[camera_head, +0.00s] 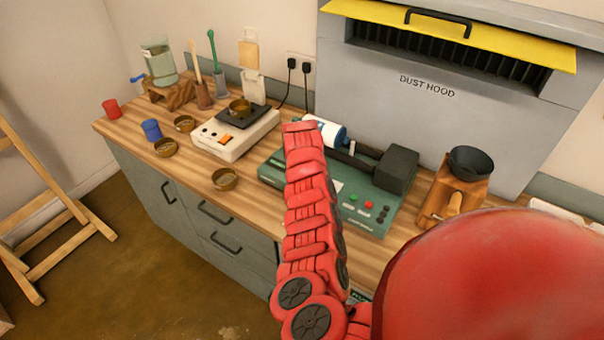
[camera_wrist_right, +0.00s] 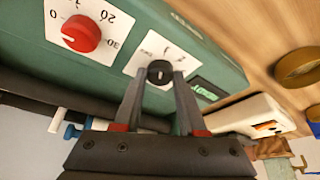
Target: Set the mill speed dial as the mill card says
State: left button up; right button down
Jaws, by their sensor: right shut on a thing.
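The green mill (camera_head: 375,213) stands on the bench under the dust hood, with a white-and-blue roller jar (camera_head: 328,130) and a dark block (camera_head: 396,170). In the right wrist view, the fingertips of my right gripper (camera_wrist_right: 159,80) are closed on a small black dial (camera_wrist_right: 160,70) on the mill's green panel (camera_wrist_right: 118,75). The dial sits on a white plate with small marks that I cannot fully read. Beside it is a red dial (camera_wrist_right: 81,33) on a scale showing 0, 20 and 30. In the head view my right arm hides these dials and its gripper. I cannot make out a mill card.
A white device with a dark plate (camera_head: 222,137) stands left of the mill, with brass bowls (camera_head: 225,180) around it. A mortar (camera_head: 470,161) on a wooden stand is at right. The dust hood (camera_head: 440,110) rises behind. The bench's front left has free room.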

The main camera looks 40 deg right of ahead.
jog(key=m+b, duration=0.2)
jog(key=b, duration=0.1)
jog(key=m+g+h+b, duration=0.1)
jog(key=m+b, duration=0.2)
jog(key=m+g+b, duration=0.1)
jog(key=m+b, duration=0.1)
jog(key=b, duration=0.2)
jog(key=shift+w+a+f+m, duration=0.2)
jog(key=shift+w+f+m, duration=0.05)
jog(key=shift+m, duration=0.15)
jog(key=shift+r+m+g+h+b, duration=0.15)
jog(key=shift+m+g+h+b, duration=0.15)
jog(key=shift+m+g+b, duration=0.65)
jog(key=shift+m+t, duration=0.25)
jog(key=shift+m, duration=0.1)
jog(key=shift+c, duration=2.4)
grip_release()
jog(key=shift+r, duration=0.1)
jog(key=shift+w+r+b, duration=0.1)
jog(key=shift+b, duration=0.2)
